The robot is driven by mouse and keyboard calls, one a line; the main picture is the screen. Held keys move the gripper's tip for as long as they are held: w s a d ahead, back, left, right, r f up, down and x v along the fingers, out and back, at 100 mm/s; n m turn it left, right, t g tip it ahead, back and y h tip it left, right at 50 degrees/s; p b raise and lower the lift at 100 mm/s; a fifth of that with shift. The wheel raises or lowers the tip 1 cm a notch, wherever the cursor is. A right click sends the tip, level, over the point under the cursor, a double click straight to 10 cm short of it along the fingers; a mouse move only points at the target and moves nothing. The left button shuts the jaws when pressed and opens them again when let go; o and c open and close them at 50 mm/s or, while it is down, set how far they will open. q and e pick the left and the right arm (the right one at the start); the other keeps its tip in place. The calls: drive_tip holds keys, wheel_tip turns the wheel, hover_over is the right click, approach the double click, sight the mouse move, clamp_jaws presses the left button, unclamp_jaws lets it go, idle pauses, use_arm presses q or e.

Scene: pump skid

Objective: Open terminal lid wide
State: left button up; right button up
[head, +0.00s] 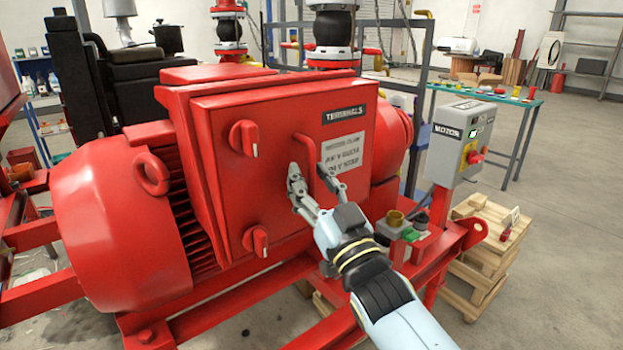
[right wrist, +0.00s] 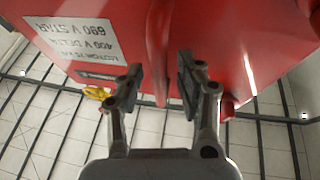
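The red terminal lid (head: 285,110) lies flat against its box on the motor and looks closed. It has a TERMINALS label (head: 344,114) and a white text plate (head: 343,153). Two red turn latches, an upper one (head: 245,138) and a lower one (head: 256,240), are on its left side, their white marks pointing down. A red bar handle (head: 310,150) stands out from the lid. My right gripper (head: 309,175) is open, with one finger on each side of the handle. In the right wrist view the handle (right wrist: 160,45) shows between the spread fingers. My left gripper is not in view.
A grey motor control box (head: 462,143) stands right of the motor. Small fittings (head: 400,225) sit on the skid just right of my right wrist. A wooden pallet stack (head: 485,255) is on the floor at right. A teal-topped table (head: 490,98) stands behind.

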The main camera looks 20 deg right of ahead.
clamp_jaws()
drive_tip(key=shift+s+d, duration=0.1)
idle(0.4)
